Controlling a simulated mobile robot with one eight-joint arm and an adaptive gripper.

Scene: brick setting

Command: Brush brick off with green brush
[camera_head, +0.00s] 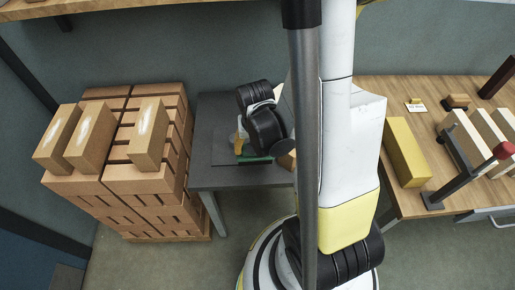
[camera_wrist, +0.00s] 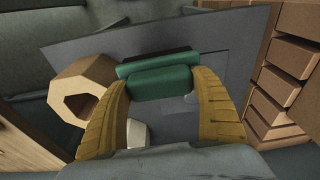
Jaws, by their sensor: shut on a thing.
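In the head view, the brush (camera_head: 256,160) shows as a thin green strip low over the dark grey table (camera_head: 215,180). My gripper (camera_head: 240,143) is shut on it there, partly hidden by my wrist. I cannot tell whether the brush touches the table. Several tan bricks stand on a brick stack at the left; one brick (camera_head: 148,135) and another (camera_head: 90,138) have white dusty patches on their faces.
A wooden block with a hole (camera_wrist: 82,92) stands beside my gripper. The brick stack (camera_head: 150,183) is left of the grey table. A wooden bench (camera_head: 370,92) at the right holds a yellow block (camera_head: 406,152), pale slabs and a red-ended clamp (camera_head: 460,165). My arm hides the middle.

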